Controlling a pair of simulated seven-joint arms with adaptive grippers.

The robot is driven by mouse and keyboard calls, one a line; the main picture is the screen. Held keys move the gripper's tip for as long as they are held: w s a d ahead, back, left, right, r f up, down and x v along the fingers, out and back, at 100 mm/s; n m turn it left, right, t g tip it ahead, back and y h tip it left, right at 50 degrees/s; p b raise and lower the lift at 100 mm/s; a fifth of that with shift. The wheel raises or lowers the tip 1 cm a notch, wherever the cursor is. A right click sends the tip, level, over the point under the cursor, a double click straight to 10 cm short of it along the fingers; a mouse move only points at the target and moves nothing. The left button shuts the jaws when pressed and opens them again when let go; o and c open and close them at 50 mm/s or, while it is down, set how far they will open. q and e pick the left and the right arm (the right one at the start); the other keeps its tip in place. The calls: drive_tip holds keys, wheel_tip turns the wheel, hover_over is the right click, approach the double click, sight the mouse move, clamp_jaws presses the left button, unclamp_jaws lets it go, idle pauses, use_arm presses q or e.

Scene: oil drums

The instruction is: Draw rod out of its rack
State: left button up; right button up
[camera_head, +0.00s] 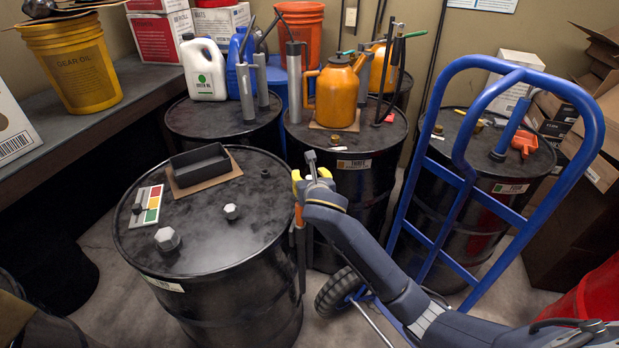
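A slim dark rod (301,262) with an orange band hangs upright along the right side of the near black drum. The rack that holds it is mostly hidden behind my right gripper and cannot be made out. My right gripper (311,178), with yellow pads, is at the drum's right rim, just above the rod. A grey blunt-ended piece stands up between the pads; I cannot tell whether it belongs to the rod or to the gripper. Whether the fingers are closed on anything is not clear. My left gripper is not in view.
The near drum (215,240) carries a black tray (200,165), a colour-marked card (147,205) and two hex plugs. A blue hand truck (465,180) stands close to my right arm. An orange oil can (338,95) stands on the drum behind.

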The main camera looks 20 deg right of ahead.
clamp_jaws()
idle(0.8)
